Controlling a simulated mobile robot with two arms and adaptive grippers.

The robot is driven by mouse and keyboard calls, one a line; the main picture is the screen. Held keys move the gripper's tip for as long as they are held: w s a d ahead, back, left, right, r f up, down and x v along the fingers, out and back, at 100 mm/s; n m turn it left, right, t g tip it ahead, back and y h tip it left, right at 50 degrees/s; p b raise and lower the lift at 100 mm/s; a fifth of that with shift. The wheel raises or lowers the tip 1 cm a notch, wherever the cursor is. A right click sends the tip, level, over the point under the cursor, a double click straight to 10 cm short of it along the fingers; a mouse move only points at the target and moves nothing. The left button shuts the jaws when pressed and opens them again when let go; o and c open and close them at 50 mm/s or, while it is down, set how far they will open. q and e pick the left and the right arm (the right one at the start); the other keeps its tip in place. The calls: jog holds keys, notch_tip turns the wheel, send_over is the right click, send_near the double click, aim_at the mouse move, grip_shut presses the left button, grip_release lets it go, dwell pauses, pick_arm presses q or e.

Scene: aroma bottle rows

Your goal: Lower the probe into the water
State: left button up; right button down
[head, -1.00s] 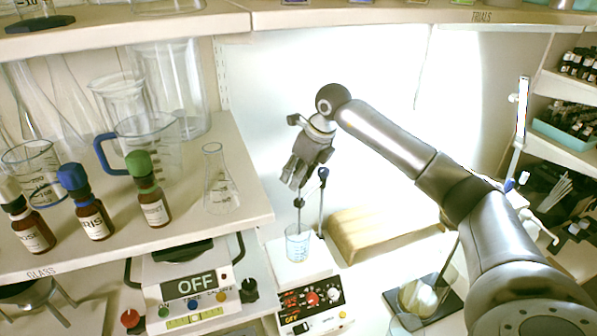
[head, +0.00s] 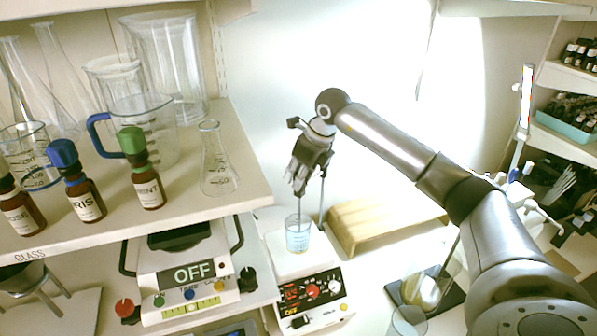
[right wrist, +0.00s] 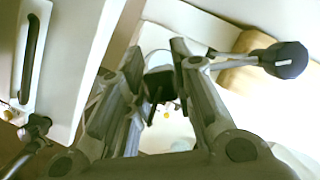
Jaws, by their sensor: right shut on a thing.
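A small glass beaker (head: 298,241) with pale blue water stands on the white top of a stirrer hotplate (head: 312,296). My right gripper (head: 300,187) is shut on the dark, thin probe (head: 298,208) above the beaker. The probe points down, and its lower end is at or inside the beaker's mouth. I cannot tell whether the tip touches the water. In the right wrist view, the fingers (right wrist: 158,100) close around the dark probe top (right wrist: 157,85). My left gripper is not in view.
A thin support rod (head: 322,203) stands close to the right of the probe. A shelf with bottles and glassware, including an Erlenmeyer flask (head: 219,170), is at left. A scale reading OFF (head: 190,275) sits below it. A wooden block (head: 380,222) lies right of the hotplate.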

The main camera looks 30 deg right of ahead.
jog(key=shift+s+f, duration=0.15)
jog(key=shift+f, duration=0.15)
jog(key=c, duration=1.7)
grip_release()
jog(key=o, duration=0.5)
jog(key=shift+c, duration=0.2)
jog(key=v, duration=1.2)
jog(key=shift+w, duration=0.25)
